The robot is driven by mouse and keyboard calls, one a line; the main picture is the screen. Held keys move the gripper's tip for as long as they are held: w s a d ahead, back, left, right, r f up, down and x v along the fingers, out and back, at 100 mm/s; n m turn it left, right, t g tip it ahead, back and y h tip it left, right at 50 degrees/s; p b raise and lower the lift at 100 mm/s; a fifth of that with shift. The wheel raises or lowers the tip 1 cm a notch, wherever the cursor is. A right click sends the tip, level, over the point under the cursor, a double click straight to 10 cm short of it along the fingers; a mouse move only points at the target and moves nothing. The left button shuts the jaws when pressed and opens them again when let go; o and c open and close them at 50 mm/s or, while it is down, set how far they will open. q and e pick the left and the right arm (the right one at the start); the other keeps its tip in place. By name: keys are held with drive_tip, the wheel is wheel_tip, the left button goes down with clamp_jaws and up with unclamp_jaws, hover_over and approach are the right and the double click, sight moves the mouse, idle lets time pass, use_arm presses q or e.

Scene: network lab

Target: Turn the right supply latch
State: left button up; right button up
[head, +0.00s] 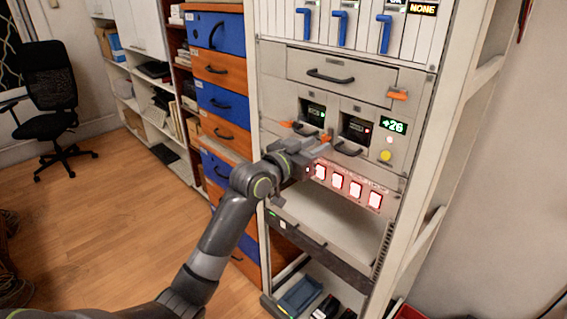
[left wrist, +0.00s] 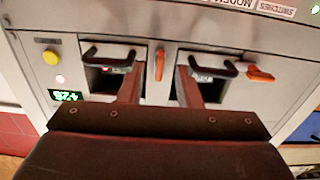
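The right supply latch is a small orange lever (head: 326,136) between the two supply modules; in the left wrist view, which is upside down relative to the head view, the lever (left wrist: 159,64) stands upright. My left gripper (head: 318,146) is at the rack front, close to this latch. In the left wrist view the gripper (left wrist: 157,84) is open, one finger on each side of the latch, with gaps visible. I cannot tell the depth between fingertips and latch. The left supply's orange latch (head: 291,124) lies sideways and also shows in the wrist view (left wrist: 260,75). My right gripper is not in view.
Black module handles (head: 348,150) stick out near the gripper. A yellow button (head: 386,155) and a green "+26" display (head: 393,126) are to the right. Lit red-and-white switches (head: 338,181) lie below, a drawer (head: 335,72) above. Another orange latch (head: 398,94) is beside the drawer.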

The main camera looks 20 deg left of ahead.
use_arm(q)
drive_tip(key=b+v, duration=0.1)
drive_tip(key=v, duration=1.5)
drive_tip(key=shift+b, duration=0.35)
